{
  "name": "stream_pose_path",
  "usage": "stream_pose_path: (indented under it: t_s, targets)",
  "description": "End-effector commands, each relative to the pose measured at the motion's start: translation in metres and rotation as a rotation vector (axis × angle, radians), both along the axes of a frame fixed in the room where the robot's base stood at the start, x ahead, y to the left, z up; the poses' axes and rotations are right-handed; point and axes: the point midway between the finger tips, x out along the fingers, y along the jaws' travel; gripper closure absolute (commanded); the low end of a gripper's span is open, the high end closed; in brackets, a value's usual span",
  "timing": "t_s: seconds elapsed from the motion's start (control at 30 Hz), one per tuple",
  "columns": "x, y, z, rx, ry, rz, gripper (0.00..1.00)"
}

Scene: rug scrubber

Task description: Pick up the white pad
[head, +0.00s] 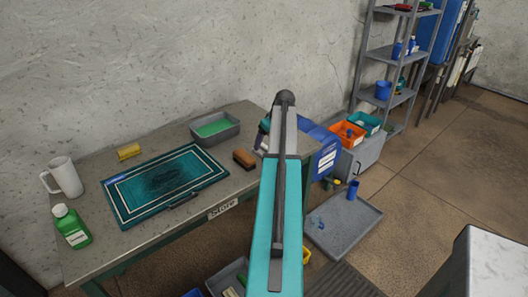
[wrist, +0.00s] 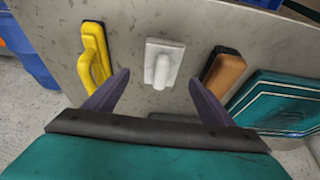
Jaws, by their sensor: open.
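The white pad (wrist: 164,62) lies on the table in the wrist view, a flat pale block with a raised white handle along its middle. My gripper (wrist: 159,78) is open, with its two dark fingers spread apart. The pad's handle shows in the gap between the fingers, and nothing is held. I cannot tell how high the fingers are above the pad. In the head view my arm stands in front of the right end of the table, and I cannot make out the pad there.
A yellow handled tool (wrist: 93,55) lies left of the pad, and a brown brush (wrist: 224,72) lies right of it. The teal rug (head: 165,184) lies on the table (head: 100,165). A grey tray of green liquid (head: 214,128), a white mug (head: 64,177) and a green bottle (head: 71,227) stand around it.

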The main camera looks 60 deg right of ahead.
Motion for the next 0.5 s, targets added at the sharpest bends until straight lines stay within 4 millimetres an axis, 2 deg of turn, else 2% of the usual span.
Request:
stream_pose_path:
  t_s: [0.23, 0.5]
  targets:
    - [0.003, 0.000, -0.006, 0.001, 0.001, 0.001, 0.23]
    - [0.013, -0.001, -0.027, 0.002, 0.001, 0.002, 0.23]
